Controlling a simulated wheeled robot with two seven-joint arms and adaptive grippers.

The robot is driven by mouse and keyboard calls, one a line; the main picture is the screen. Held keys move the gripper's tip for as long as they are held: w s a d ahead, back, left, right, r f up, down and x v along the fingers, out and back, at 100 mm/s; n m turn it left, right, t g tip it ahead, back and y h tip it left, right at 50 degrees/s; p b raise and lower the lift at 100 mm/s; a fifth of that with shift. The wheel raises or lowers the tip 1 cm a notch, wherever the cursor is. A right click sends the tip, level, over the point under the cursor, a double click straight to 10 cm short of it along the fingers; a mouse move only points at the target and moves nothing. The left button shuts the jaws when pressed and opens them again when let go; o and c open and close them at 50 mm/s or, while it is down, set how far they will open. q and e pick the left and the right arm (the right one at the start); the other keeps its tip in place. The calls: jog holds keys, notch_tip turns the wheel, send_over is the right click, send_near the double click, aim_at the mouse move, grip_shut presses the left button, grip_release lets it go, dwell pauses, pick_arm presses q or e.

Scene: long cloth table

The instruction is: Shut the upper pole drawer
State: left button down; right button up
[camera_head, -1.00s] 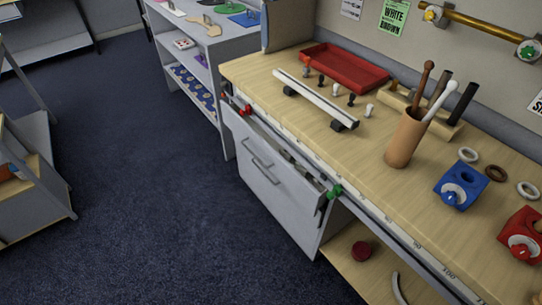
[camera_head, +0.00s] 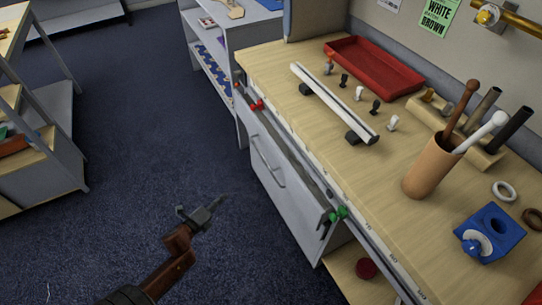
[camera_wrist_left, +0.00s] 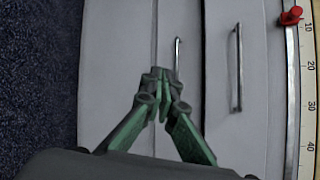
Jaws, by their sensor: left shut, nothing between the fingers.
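The upper pole drawer (camera_head: 285,178) is a light grey drawer under the table's front edge, with a bar handle (camera_head: 268,163) on its front. It stands pulled out, and its narrow open top shows along the table edge. In the left wrist view the upper front's handle (camera_wrist_left: 237,68) is at right, beside a second front with its own handle (camera_wrist_left: 178,55). My left gripper (camera_head: 222,201) is shut and empty, out over the floor in front of the drawer and apart from it. In the left wrist view its fingertips (camera_wrist_left: 160,76) overlap the second front. My right gripper is out of view.
A red clip (camera_head: 256,105) and a green clip (camera_head: 338,213) sit along the table's front edge. The tabletop holds a red tray (camera_head: 373,66), a white rail (camera_head: 335,102), a brown cup (camera_head: 430,168) and a blue block (camera_head: 490,235). The carpet (camera_head: 130,150) before the drawer is clear.

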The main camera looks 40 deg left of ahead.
aim_at(277, 153)
pick_arm(q)
jog(key=w+d+r+m+t+h, duration=0.1)
jog(key=w+d+r+m+h, duration=0.15)
jog(key=r+m+h, duration=0.45)
jog(key=w+d+r+m+t+h, duration=0.2)
jog(key=w+r+m, duration=0.2)
jog(key=r+m, duration=0.65)
pick_arm(e)
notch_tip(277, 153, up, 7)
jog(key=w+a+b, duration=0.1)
jog(key=b, duration=0.2)
pick_arm(q)
jog(key=shift+m, duration=0.95)
jog(key=x, duration=0.4)
jog(key=f+b+x, duration=0.1)
jog(key=x, duration=0.8)
jog(key=shift+a+f+b, duration=0.1)
jog(key=shift+f+b, duration=0.25)
jog(key=shift+b, duration=0.05)
jog(key=shift+w+r, duration=0.15)
jog(key=shift+w, duration=0.35)
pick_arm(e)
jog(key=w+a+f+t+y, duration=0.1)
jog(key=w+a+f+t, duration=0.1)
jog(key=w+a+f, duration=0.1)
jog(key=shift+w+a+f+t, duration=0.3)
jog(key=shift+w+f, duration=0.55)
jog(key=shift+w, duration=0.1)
